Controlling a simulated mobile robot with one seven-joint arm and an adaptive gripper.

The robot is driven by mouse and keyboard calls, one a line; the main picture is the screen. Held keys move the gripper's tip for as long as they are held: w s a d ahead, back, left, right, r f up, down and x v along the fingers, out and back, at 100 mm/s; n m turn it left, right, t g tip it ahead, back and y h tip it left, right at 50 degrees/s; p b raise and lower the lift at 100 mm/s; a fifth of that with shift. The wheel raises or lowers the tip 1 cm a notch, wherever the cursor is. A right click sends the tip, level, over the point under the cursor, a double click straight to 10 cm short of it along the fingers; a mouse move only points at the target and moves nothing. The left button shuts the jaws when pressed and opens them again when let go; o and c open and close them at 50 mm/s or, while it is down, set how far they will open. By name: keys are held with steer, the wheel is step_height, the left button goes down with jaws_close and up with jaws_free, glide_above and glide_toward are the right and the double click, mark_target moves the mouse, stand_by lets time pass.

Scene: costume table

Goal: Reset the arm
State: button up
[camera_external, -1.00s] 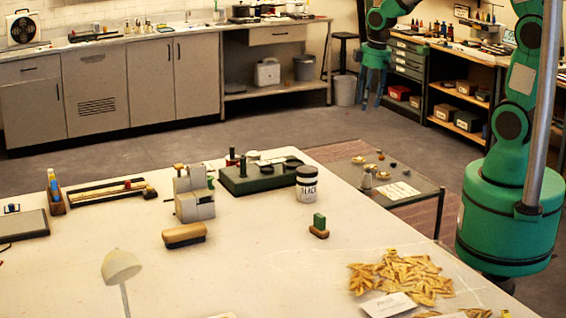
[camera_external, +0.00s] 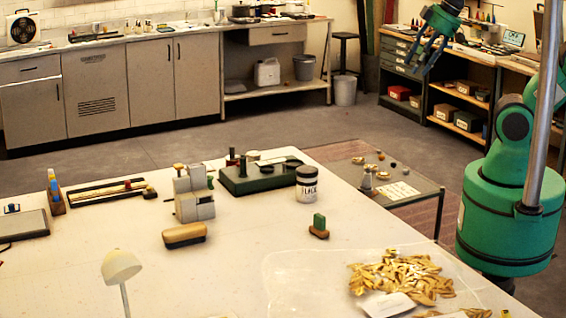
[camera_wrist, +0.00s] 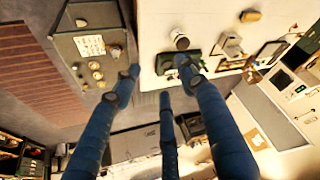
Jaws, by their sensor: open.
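My gripper (camera_external: 424,54) is at the upper right of the external view, raised in the air in front of the back shelves and well clear of the table. Its blue fingers are spread open with nothing between them. In the wrist view the fingers (camera_wrist: 160,90) reach up from the bottom edge, apart and empty. My green arm rises from its base at the right of the external view.
The white table (camera_external: 260,250) holds a black-lidded jar (camera_external: 307,184), a green block tool (camera_external: 319,226), a brush (camera_external: 185,235), a grey block device (camera_external: 194,200) and a pile of yellow pieces (camera_external: 405,277). A low side table (camera_external: 418,192) stands behind. Open floor lies beyond.

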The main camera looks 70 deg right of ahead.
steer(key=shift+s+a+r, duration=0.15)
steer(key=shift+s+a, duration=0.1)
steer(key=shift+s, duration=0.3)
step_height(320, 180, down, 8)
steer(key=b, duration=0.8)
